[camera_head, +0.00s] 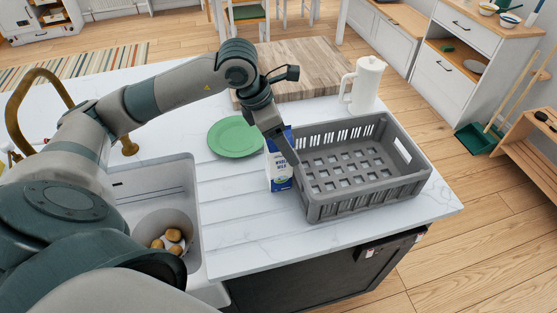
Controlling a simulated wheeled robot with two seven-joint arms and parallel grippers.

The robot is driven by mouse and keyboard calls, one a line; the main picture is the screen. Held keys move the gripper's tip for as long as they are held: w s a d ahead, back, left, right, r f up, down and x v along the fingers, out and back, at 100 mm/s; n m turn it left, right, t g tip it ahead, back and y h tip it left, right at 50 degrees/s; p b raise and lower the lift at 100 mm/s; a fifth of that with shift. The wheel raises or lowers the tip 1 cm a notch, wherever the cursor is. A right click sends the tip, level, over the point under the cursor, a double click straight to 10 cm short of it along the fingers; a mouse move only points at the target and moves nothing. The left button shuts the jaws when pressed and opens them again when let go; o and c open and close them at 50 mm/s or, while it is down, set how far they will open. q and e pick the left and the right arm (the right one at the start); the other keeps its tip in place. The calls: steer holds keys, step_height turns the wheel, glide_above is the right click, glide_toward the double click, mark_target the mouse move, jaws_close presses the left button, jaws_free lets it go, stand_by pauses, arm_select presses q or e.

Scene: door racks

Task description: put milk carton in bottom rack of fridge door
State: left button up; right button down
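The milk carton (279,177), white and blue, stands upright on the white countertop, close against the left side of a grey crate. My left gripper (287,153) points down at the carton's top, with a dark finger across its upper right side. The other finger is hidden, so whether it grips the carton is unclear. My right gripper is out of view. No fridge door or rack can be made out.
The empty grey crate (318,207) stands near the counter's right end. A green plate (235,137), a wooden board (312,66) and a white jug (367,84) are behind. A sink (150,178) holding a bowl (164,219) is on the left. A dark panel (290,290) is below the counter.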

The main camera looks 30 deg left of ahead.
arm_select(q)
steer(key=shift+c, duration=0.6)
steer(key=c, duration=1.5)
jaws_close()
steer(key=shift+w+r, duration=0.1)
steer(key=shift+r, duration=0.15)
